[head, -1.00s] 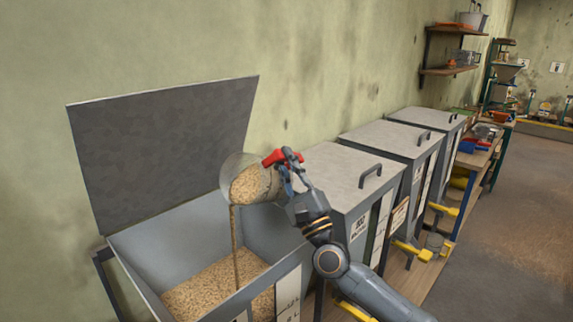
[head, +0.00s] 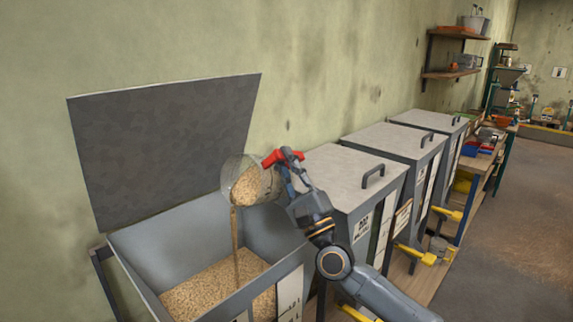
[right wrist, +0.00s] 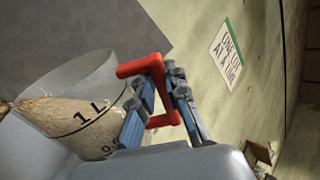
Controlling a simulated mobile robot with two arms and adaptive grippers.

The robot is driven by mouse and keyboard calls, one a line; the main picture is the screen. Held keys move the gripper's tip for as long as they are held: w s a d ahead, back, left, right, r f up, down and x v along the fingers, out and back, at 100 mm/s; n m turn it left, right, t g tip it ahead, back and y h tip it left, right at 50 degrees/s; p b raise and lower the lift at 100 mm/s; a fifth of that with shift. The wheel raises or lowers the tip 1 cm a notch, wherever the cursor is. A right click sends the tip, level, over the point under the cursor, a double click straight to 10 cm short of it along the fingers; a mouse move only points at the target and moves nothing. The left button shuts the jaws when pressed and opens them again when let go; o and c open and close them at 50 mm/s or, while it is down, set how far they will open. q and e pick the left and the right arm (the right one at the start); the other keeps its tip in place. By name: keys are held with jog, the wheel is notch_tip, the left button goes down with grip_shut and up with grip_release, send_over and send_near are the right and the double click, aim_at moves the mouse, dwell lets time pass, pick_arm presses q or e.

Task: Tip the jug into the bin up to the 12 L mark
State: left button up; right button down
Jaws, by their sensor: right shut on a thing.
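The jug (head: 243,182) is clear with a red handle (head: 283,157). It is tilted over the open bin (head: 160,243), and a stream of grain (head: 235,240) falls from its lip. The grain in the bin (head: 215,283) covers its floor. Marks on the bin's front strip (head: 290,300) are too small and cut off to read well. My right gripper (head: 288,170) is shut on the jug's red handle. In the right wrist view, the jug (right wrist: 85,105) shows a 1 L mark with grain around it, and my right gripper (right wrist: 160,95) closes around the handle. My left gripper is not in view.
The bin's grey lid (head: 165,140) stands open against the wall. Closed bins (head: 345,175) with handles and yellow levers (head: 415,255) stand in a row to the right. A shelf (head: 455,72) hangs on the back wall. Open floor (head: 510,240) lies at the right.

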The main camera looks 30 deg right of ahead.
jog(key=shift+s+a+f+n+y+b, duration=0.1)
jog(key=shift+s+a+n+y+b, duration=0.1)
jog(key=shift+n+y+b, duration=0.35)
jog(key=shift+s+a+f+n+y+b, duration=0.15)
jog(key=shift+n+y+b, duration=0.2)
jog(key=shift+b, duration=0.25)
jog(key=shift+w+r, duration=0.1)
jog(key=shift+r, duration=0.05)
